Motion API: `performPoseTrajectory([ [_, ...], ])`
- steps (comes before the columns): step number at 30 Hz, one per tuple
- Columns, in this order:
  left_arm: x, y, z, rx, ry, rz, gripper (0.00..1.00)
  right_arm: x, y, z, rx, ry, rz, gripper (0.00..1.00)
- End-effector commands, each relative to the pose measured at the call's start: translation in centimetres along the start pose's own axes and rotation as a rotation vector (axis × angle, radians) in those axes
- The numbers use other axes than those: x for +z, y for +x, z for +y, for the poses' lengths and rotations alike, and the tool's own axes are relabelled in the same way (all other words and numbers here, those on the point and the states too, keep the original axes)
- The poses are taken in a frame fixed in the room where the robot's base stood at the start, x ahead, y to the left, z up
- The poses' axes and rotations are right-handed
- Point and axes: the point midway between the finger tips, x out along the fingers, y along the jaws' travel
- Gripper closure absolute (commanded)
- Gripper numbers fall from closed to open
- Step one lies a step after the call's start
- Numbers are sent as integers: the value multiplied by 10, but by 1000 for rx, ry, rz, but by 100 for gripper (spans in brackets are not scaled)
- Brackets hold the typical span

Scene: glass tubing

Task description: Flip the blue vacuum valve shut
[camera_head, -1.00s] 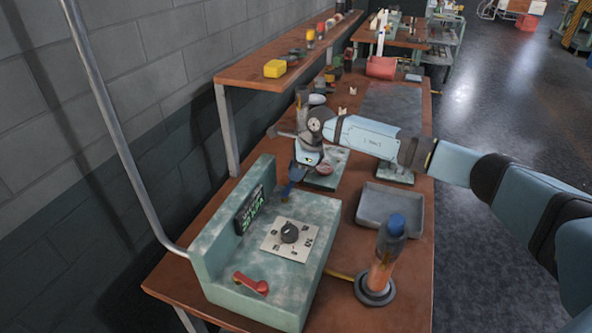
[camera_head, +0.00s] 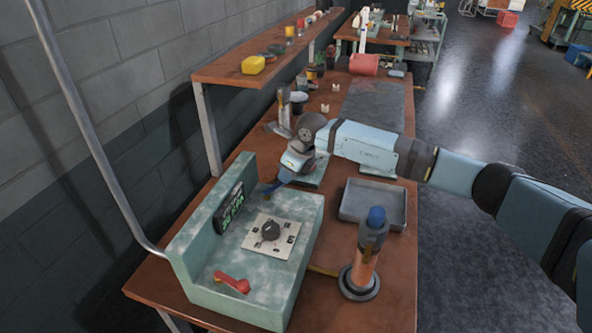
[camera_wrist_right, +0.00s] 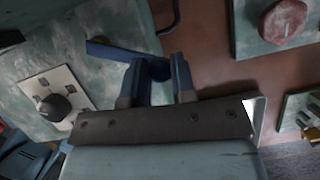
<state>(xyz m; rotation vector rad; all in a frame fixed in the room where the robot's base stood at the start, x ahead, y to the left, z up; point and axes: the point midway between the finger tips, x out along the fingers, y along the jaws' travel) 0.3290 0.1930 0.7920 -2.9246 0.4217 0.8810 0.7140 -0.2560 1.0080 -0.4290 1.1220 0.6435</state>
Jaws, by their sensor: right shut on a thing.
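The blue valve handle (camera_head: 271,187) is at the far end of the green console (camera_head: 230,258). In the right wrist view the blue handle (camera_wrist_right: 112,50) is a flat bar with a rounded end between my fingers. My right gripper (camera_head: 284,177) reaches down to it from the far side, tilted; its fingers also show in the wrist view (camera_wrist_right: 157,78), shut on the handle's rounded end. The valve body under the handle is largely hidden. My left gripper is not in view.
The console carries a black knob (camera_head: 270,230), a red lever (camera_head: 232,283) and a green-lit display (camera_head: 230,207). A grey tray (camera_head: 374,218) and a blue-topped orange cylinder (camera_head: 366,255) stand to the right. A shelf (camera_head: 235,77) runs along the wall.

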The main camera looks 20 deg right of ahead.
Motion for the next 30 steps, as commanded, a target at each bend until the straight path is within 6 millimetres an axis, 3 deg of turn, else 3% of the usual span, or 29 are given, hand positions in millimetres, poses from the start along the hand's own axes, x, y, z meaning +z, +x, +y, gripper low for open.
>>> performPoseTrajectory([
  [18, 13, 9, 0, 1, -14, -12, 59, -30, -10, 30, -224, 536, -1, 100],
  [30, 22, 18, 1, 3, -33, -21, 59, -37, -15, 51, -347, 834, -3, 100],
])
